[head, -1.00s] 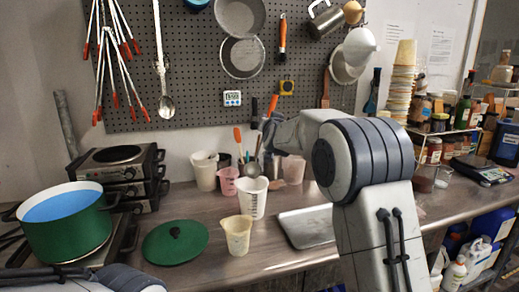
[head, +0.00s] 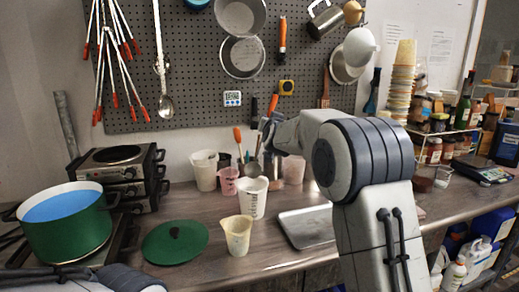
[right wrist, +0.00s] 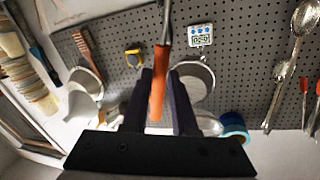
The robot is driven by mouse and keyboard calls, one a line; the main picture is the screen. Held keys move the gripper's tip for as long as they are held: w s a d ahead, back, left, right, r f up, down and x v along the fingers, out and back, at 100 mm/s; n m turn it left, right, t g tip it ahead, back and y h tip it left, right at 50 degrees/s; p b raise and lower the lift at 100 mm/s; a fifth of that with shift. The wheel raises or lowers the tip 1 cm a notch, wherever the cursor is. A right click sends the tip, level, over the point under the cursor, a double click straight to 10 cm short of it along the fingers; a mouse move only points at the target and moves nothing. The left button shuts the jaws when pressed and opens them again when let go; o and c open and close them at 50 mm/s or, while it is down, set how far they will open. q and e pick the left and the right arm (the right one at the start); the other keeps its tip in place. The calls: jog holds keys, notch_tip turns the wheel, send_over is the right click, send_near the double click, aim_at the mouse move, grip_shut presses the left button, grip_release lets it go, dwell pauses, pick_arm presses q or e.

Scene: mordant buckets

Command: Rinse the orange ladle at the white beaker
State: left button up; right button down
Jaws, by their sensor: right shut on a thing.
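The white beaker (head: 253,203) stands upright on the counter in the head view. My right gripper (head: 268,131) is behind and above it, shut on the orange ladle. The ladle's orange handle (head: 271,104) sticks up above the fingers, and its metal bowl (head: 253,168) hangs at the beaker's mouth. I cannot tell whether the bowl is inside the rim or just above it. In the right wrist view the orange handle (right wrist: 157,93) lies between the dark fingers of my right gripper (right wrist: 160,100). My left gripper is out of view.
A yellowish cup (head: 237,238) stands in front of the beaker, and a pink cup (head: 228,182) and white container (head: 204,172) behind left. A metal tray (head: 305,228) lies right. A green lid (head: 174,243) and green pot (head: 66,232) are left.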

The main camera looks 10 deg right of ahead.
notch_tip(320, 180, up, 5)
jog(key=p, duration=0.4)
jog(key=shift+p, duration=0.3)
